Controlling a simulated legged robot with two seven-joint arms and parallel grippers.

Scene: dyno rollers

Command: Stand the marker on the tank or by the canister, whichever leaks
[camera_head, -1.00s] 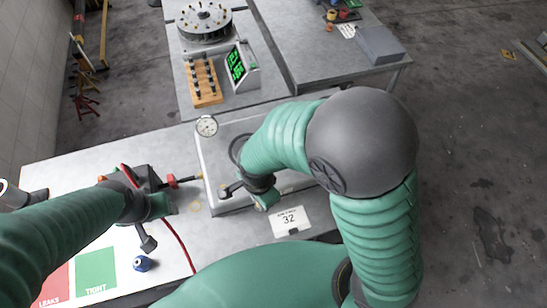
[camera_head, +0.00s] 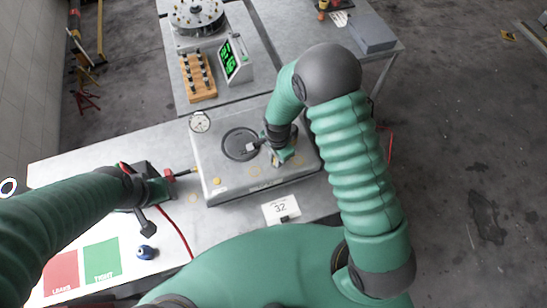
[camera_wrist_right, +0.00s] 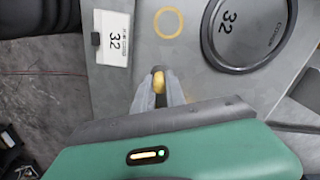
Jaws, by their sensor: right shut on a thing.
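A thin yellow ring (camera_wrist_right: 169,23) lies on the surface beyond the fingertips. My left gripper (camera_head: 163,187) is at the tank's left side by a red and brass fitting (camera_head: 170,174); its jaws are unclear. I cannot surely identify the canister.
A gauge (camera_head: 200,122) stands at the tank's back-left corner. A card reading 32 (camera_head: 281,208) is in front. Red LEAKS (camera_head: 61,273) and green TIGHT (camera_head: 102,261) squares lie front left beside a blue knob (camera_head: 146,252). A red hose (camera_head: 181,238) crosses the bench.

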